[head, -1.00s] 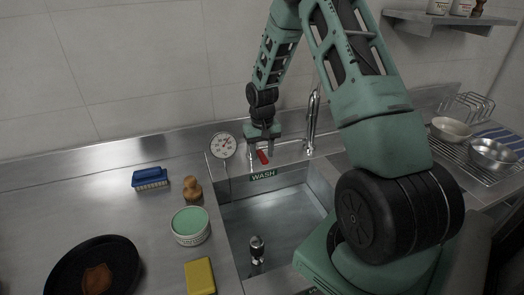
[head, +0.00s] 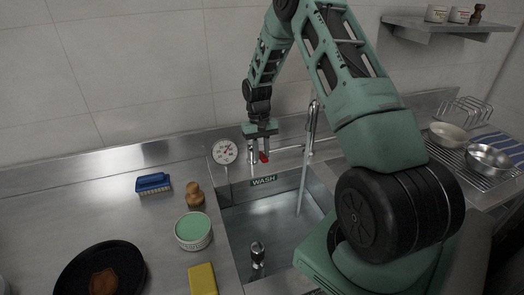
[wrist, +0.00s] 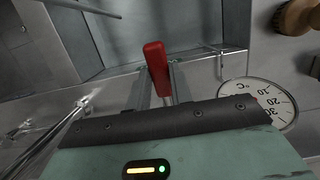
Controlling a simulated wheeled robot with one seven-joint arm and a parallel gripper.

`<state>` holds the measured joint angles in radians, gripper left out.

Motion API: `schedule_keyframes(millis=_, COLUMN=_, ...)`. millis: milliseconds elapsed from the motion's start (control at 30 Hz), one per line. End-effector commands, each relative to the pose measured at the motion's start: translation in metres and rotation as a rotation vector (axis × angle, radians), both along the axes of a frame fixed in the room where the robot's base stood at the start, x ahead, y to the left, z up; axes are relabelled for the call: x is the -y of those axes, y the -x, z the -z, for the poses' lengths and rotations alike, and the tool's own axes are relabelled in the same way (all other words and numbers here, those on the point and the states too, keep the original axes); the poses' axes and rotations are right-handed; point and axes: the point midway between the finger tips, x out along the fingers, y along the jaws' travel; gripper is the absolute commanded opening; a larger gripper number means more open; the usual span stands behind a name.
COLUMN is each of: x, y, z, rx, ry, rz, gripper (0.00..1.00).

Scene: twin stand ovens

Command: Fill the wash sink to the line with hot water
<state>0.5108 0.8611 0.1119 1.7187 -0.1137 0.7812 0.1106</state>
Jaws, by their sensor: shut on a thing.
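My gripper (head: 262,150) is shut on the red tap lever (wrist: 157,65) behind the wash sink; in the wrist view the lever sits between the two fingers. The chrome faucet (head: 313,120) stands to the right of my gripper. I cannot make out the water level or a fill line. A dial thermometer (head: 225,151) is at the sink's back left corner.
Bowls (head: 489,158) stand on the right drainboard. My arm hides the sink's right side.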

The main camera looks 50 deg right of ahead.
Motion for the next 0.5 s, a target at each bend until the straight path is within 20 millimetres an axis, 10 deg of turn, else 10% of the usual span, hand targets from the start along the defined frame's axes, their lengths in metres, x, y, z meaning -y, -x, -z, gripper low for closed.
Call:
schedule_keyframes(millis=200, x=0.0006, y=-0.001, z=-0.0005, rx=0.004, ry=0.002, rz=0.001, gripper=0.0)
schedule_keyframes(millis=233, x=0.0006, y=-0.001, z=-0.0005, rx=0.004, ry=0.002, rz=0.001, gripper=0.27)
schedule_keyframes(millis=300, x=0.0005, y=-0.0009, z=-0.0004, rx=0.004, ry=0.002, rz=0.0, gripper=0.44)
schedule_keyframes(millis=500, x=0.0003, y=-0.0006, z=-0.0002, rx=0.003, ry=0.001, rz=0.0, gripper=0.44)
